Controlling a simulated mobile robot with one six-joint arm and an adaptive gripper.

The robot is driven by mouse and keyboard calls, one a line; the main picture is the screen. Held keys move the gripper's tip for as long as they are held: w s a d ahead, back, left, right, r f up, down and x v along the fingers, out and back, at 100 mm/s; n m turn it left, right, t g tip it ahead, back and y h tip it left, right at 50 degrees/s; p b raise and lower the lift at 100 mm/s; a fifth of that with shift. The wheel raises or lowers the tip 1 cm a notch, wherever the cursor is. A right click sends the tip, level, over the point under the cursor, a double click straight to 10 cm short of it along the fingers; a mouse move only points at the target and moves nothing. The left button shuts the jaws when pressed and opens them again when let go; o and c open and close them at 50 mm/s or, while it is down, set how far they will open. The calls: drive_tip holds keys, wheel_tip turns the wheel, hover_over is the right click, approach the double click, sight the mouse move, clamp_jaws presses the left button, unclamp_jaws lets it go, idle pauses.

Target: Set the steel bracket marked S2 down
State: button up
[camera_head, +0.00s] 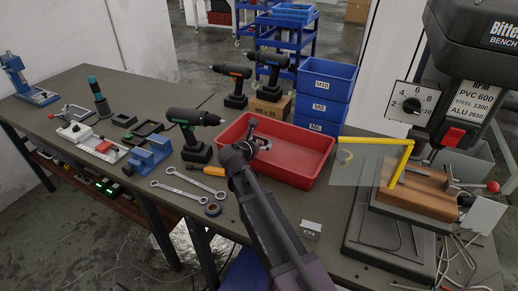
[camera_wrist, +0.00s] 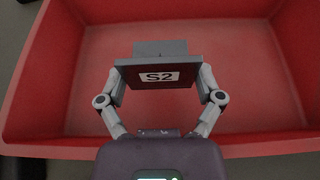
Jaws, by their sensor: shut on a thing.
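The steel bracket marked S2 (camera_wrist: 158,76) is grey, with a white label facing the wrist camera. My gripper (camera_wrist: 160,88) is shut on it, one finger at each end. In the wrist view the bracket is over the red tray (camera_wrist: 250,143), whose floor around it is bare. In the head view my gripper (camera_head: 257,142) is over the left part of the red tray (camera_head: 312,165), and the bracket is small and partly hidden by it. I cannot tell whether the bracket touches the tray floor.
A small marked grey piece (camera_head: 310,230) sits in front. Blue bins (camera_head: 325,90) stand behind. A bench drill (camera_head: 470,60) with a yellow-edged guard (camera_head: 398,160) stands right.

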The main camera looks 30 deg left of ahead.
drive_tip(key=shift+f+b, duration=0.65)
drive_tip(key=shift+f, duration=0.15)
drive_tip(key=o, duration=1.1)
drive_tip(key=shift+c, duration=0.2)
drive_tip(key=shift+r, duration=0.2)
drive_tip(key=shift+r+p, duration=0.5)
drive_tip(key=shift+p, duration=0.2)
drive_tip(key=p+v, duration=0.4)
drive_tip(key=v, duration=0.8)
drive_tip(key=shift+a, duration=0.1)
